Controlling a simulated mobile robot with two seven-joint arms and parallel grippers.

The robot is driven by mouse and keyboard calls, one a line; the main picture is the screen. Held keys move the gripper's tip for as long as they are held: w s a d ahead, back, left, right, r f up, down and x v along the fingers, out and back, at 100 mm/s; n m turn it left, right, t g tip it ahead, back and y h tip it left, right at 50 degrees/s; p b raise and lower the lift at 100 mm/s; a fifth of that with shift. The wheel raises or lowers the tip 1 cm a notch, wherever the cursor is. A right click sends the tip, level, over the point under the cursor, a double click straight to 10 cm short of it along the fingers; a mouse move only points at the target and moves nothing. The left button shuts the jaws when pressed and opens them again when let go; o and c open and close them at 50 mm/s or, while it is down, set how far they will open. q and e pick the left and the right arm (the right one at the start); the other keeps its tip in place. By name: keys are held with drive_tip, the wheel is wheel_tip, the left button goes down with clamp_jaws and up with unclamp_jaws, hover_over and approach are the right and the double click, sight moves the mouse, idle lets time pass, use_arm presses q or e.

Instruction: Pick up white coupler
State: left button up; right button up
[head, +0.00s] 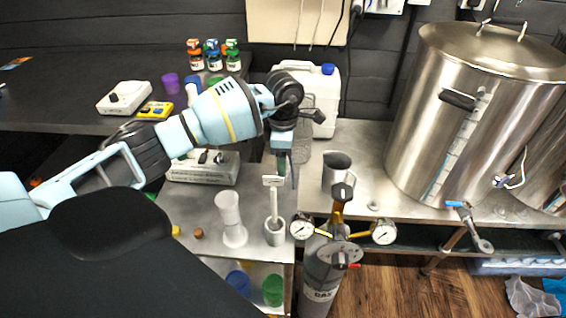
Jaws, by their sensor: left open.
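No object is clearly marked as the white coupler. A white waisted piece (230,220) stands upright on the metal table (185,210), left of my gripper. A pale T-topped stick (273,198) stands upright in a small metal cup (275,232) near the table's right edge. My left gripper (283,168) is open and points down, just above and behind the T-topped stick in the picture. I cannot tell whether anything lies between its fingers. My right gripper is not in view.
A gas cylinder (322,275) with two gauges stands by the table edge. A metal jug (337,170) and a large steel kettle (470,120) are to the right. A white jerrycan (325,95) stands behind my wrist. A boxy device (205,168) sits under my forearm.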

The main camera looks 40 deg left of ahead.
use_arm(q)
drive_tip(key=c, duration=1.1)
wheel_tip(320, 180, up, 10)
